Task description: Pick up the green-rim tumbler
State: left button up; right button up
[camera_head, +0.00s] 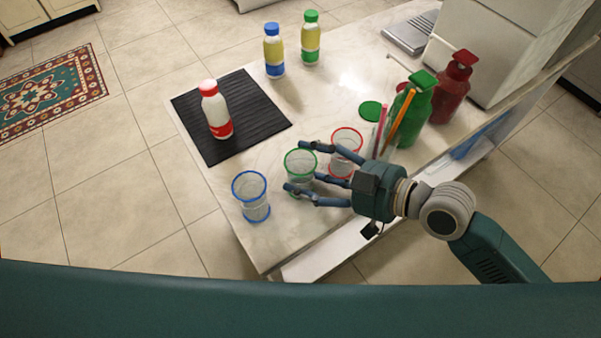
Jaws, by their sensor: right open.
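The green-rim tumbler (299,169) is clear and stands upright on the pale countertop, between the blue-rim tumbler (252,197) and the red-rim tumbler (345,142). My right gripper (300,166) comes in from the right with its fingers open and spread to either side of the green-rim tumbler. One finger lies on the far side, near the red-rim tumbler, and the others on the near side. I cannot tell whether any finger touches the glass. The fingers and palm partly cover the tumbler's right and lower parts. My left gripper is not in view.
Blue-capped (273,51) and green-capped (310,38) bottles stand behind. Green (416,108) and red (451,88) dispensers and a holder with straws (403,116) crowd the right side.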

jog(key=shift+x, duration=0.8)
jog(key=c, duration=0.8)
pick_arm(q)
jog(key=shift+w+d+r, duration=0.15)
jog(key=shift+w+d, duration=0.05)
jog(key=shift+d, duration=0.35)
pick_arm(e)
jog(key=shift+c, duration=0.2)
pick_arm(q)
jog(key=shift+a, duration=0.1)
pick_arm(e)
jog(key=shift+r, duration=0.15)
jog(key=shift+r, duration=0.65)
pick_arm(q)
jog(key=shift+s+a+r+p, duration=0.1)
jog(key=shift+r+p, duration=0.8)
jog(key=shift+p, duration=0.05)
pick_arm(e)
notch_tip(320, 180, up, 19)
jog(key=shift+f, duration=0.25)
jog(key=shift+f, duration=0.1)
